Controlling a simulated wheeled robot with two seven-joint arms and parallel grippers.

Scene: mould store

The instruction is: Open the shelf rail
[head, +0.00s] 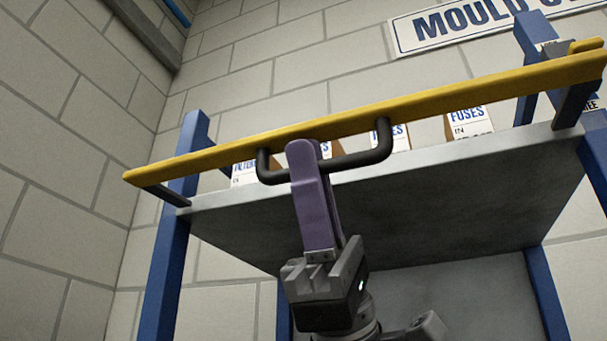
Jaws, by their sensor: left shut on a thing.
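The yellow shelf rail (440,103) runs across the front of the upper grey shelf (430,200), rising to the right in the picture. A black U-shaped handle (352,162) hangs from the rail left of its middle. My left gripper (305,155) comes up from below, with purple fingers shut on the black handle near its left part. The fingers hide a piece of the handle and of the rail. My right gripper is not in view.
Cartons with printed labels, one reading FUSES (468,120), stand on the shelf behind the rail. Blue posts (165,265) carry the shelf. A block wall (60,170) is close on the left. A sign (480,22) hangs at the back.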

